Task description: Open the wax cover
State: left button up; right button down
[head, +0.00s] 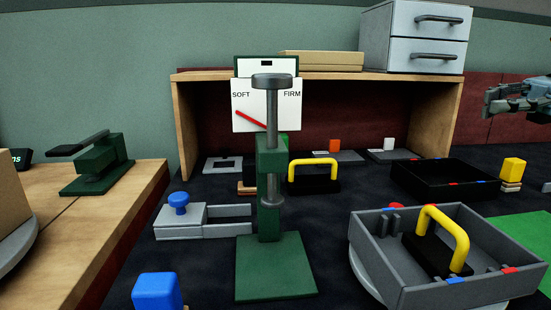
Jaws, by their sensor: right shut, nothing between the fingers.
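A grey box (230,228) stands left of the green press. A grey cover (180,222) with a blue knob (178,203) sits at its left end. The right part of the box shows as an open, shallow tray, and I take this to be the wax box. I cannot make out wax inside. My right gripper (490,104) is at the far right edge, shut and empty, well away from the cover. Part of it is cut off by the frame. My left gripper is not in view.
A tall green press (270,200) stands just right of the box. A grey tray (400,290) holding a yellow-handled block (445,240) is at the front right. A blue block (157,291) is in front. A wooden table (110,215) lies to the left.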

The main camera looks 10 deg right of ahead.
aim_at(179, 212)
jog(key=k, duration=1)
